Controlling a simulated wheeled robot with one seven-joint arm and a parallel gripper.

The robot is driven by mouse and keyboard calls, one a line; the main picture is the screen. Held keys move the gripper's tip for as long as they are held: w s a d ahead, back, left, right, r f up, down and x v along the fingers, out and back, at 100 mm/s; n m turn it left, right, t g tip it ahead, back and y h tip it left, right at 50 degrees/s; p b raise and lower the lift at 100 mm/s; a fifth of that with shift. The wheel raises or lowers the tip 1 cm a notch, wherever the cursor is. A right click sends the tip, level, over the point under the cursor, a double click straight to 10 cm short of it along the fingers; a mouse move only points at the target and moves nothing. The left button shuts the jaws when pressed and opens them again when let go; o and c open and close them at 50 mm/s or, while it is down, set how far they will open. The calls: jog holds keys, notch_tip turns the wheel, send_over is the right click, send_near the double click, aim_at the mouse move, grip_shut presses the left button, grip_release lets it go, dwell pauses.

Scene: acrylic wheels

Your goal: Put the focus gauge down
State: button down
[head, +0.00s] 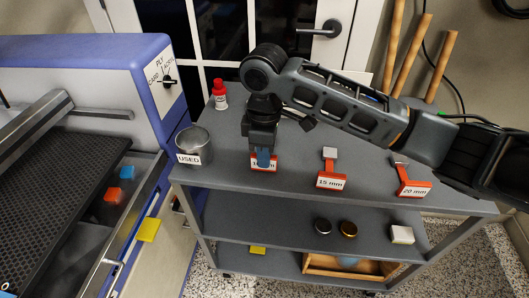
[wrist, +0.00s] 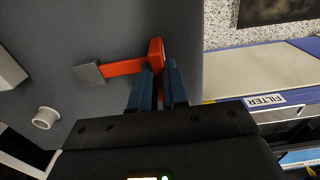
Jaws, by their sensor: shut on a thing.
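The held focus gauge is orange-red with a grey block at one end, in the wrist view (wrist: 122,67). Its upright plate (wrist: 156,50) is between my blue fingertips. In the head view its white label (head: 256,166) shows at the cart's front edge, partly covered by my fingers, so its number is not fully readable. My gripper (head: 263,158) points down over the cart top (head: 295,150) and is shut on this gauge. I cannot tell whether the gauge touches the top. Two similar gauges, marked 15 mm (head: 330,170) and 20 mm (head: 411,182), stand to the right.
A grey cup marked USED (head: 193,146) and a red bottle (head: 219,96) stand left of my gripper. A blue and white machine (head: 120,75) is beside the cart. The lower shelf (head: 285,236) holds small discs and a white block. Wooden rods (head: 413,50) stand behind.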

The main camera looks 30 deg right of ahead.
jog(key=shift+f, duration=0.15)
jog(key=c, duration=1.1)
grip_release()
notch_tip(320, 180, up, 12)
jog(key=shift+r+p, duration=0.2)
jog(key=shift+p, duration=0.15)
